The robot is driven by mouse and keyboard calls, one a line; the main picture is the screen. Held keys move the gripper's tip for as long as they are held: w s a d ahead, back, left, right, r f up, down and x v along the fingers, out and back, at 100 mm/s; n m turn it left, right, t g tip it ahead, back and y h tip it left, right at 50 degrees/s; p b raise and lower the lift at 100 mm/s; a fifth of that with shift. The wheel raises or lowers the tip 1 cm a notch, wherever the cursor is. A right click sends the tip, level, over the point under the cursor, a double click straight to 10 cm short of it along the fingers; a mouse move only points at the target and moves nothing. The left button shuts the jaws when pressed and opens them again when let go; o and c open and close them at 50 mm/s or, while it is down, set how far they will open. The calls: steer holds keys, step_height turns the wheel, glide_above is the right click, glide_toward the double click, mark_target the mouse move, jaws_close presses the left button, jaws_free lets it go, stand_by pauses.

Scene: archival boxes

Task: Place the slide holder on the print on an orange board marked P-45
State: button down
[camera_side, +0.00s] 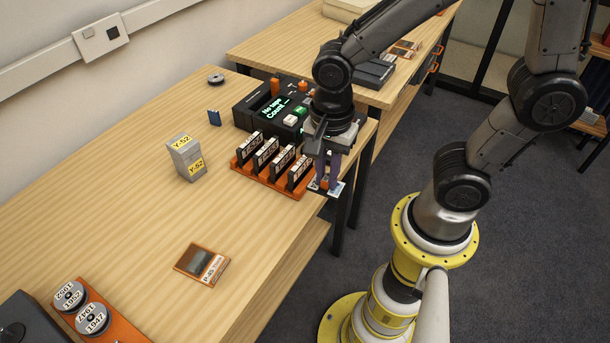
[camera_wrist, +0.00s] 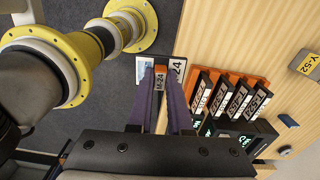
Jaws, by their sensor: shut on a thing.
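My gripper (camera_side: 324,184) is shut on a narrow orange-brown upright piece marked M-24, which I take as part of the slide holder (camera_wrist: 160,79). The fingers (camera_wrist: 161,107) press on both its sides. A flat white base with a bluish picture and a "24" label shows beyond it; in the side view it shows under the fingertips (camera_side: 338,188), by the table's right edge. I cannot tell whether it touches the table. The print on an orange board marked P-45 (camera_side: 195,260) lies flat and bare on the table, nearer the side camera.
An orange rack (camera_side: 240,163) with several black cassettes stands just left of my gripper. A black device (camera_side: 249,112) is behind it. A grey box marked Y-52 (camera_side: 184,160) and a small blue object (camera_side: 214,117) are left. Reels on an orange board (camera_side: 118,322) are front left.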

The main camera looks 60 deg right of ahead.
steer(key=shift+s+d+r, duration=0.15)
steer(key=shift+s+r, duration=0.05)
steer(key=shift+s, duration=0.3)
steer(key=shift+w+r+m, duration=0.15)
steer(key=shift+w+m, duration=0.1)
steer(key=shift+m, duration=0.15)
steer(key=w+a+r+m, duration=0.1)
steer(key=w+a+r, duration=0.1)
steer(key=w+a, duration=0.35)
steer(key=n, duration=0.1)
glide_above(201, 263)
steer(key=f, duration=1.1)
steer(key=shift+s+d+f, duration=0.1)
steer(key=shift+s, duration=0.1)
steer(key=shift+w+f, duration=0.15)
steer(key=shift+f, duration=1.6)
steer(key=shift+f, duration=0.1)
